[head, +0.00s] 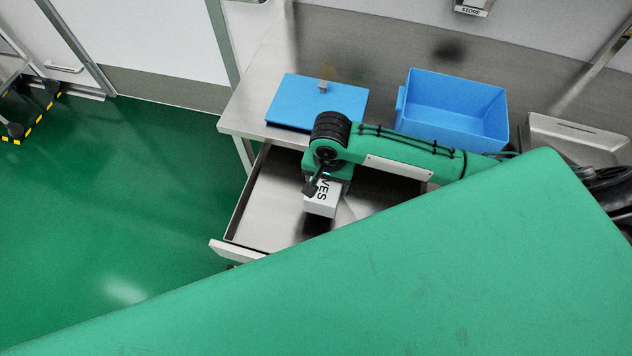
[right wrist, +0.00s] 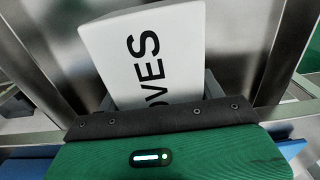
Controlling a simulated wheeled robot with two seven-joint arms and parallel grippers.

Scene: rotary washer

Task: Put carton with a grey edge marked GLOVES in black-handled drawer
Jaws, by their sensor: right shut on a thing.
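A white carton (head: 322,203) shows the black letters "VES"; the rest of its marking is hidden by my right gripper (head: 314,187). In the right wrist view the carton (right wrist: 160,48) shows "OVES" and sits between the fingers. My right gripper is shut on it. An open metal drawer (head: 268,205) extends from under the steel counter, and the carton appears over its inside. I cannot tell how far it is above the drawer floor. The drawer's handle is not clearly visible. My left gripper is not in view.
A blue open bin (head: 455,105) and a flat blue lid-like panel (head: 300,100) are on the steel counter (head: 255,105) behind the drawer. A steel box (head: 575,135) stands at the right. Open green floor (head: 120,220) lies to the left.

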